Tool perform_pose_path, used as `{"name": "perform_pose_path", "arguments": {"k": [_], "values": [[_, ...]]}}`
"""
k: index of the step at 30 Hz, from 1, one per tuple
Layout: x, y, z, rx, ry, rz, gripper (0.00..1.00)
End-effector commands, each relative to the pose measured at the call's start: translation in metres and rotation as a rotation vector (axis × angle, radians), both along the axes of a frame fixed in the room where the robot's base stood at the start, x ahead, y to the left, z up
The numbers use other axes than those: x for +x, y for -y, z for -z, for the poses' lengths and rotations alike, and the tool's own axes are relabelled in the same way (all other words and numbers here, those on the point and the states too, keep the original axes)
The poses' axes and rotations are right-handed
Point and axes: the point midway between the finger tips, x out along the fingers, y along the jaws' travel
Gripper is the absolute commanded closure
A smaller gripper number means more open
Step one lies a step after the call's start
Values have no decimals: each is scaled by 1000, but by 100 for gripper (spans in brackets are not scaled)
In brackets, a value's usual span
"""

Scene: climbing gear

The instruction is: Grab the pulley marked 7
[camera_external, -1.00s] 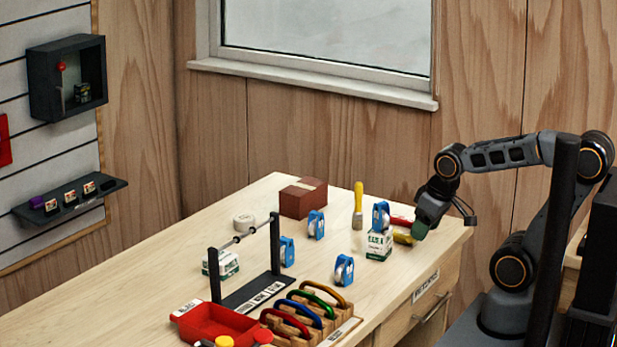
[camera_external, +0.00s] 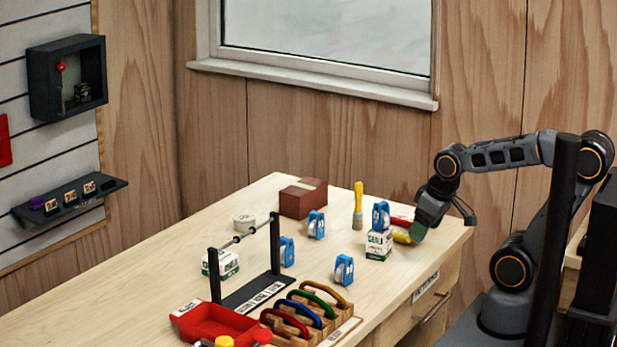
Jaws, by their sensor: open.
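Several blue pulleys are on the wooden bench. One pulley (camera_external: 380,214) sits on top of a small white and green box (camera_external: 378,246). Another pulley (camera_external: 316,225) stands near the brown block, one pulley (camera_external: 287,251) stands beside the black rack, and one pulley (camera_external: 344,270) stands nearer the front. The numbers on them are too small to read, so I cannot tell which is marked 7. My gripper (camera_external: 430,213) is open at the bench's right end, just right of the boxed pulley and apart from it. Its fingertips are hard to make out.
A red-handled and a yellow item (camera_external: 402,237) lie close by my gripper. A yellow-handled brush (camera_external: 358,205) stands behind the box. The black rack (camera_external: 247,292), coloured carabiners (camera_external: 320,306) and red tray (camera_external: 212,325) fill the front. A brown block (camera_external: 303,198) is at the back.

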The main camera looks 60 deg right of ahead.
Motion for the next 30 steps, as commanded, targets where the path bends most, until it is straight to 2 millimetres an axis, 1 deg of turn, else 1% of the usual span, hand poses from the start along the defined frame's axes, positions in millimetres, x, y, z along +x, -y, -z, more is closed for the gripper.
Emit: {"name": "perform_pose_path", "arguments": {"k": [8, 11, 14, 17, 18, 20, 21, 23, 24, 27, 30], "values": [[0, -1, 1, -9, -2, -16, 22], [-1, -7, 9, -70, -14, -132, 22], [-3, -19, 23, -213, -37, -391, 22], [-3, -36, 36, -434, -57, -766, 22], [-3, -43, 41, -540, -65, -931, 22], [-2, -53, 45, -709, -76, -1171, 22], [0, -61, 46, -822, -80, -1323, 22], [2, -75, 47, -998, -85, -1533, 22], [3, -84, 46, -1115, -86, -1656, 22], [4, -110, 40, -1400, -86, -1910, 22], [1, -134, 33, -1657, -85, -2079, 22]]}}
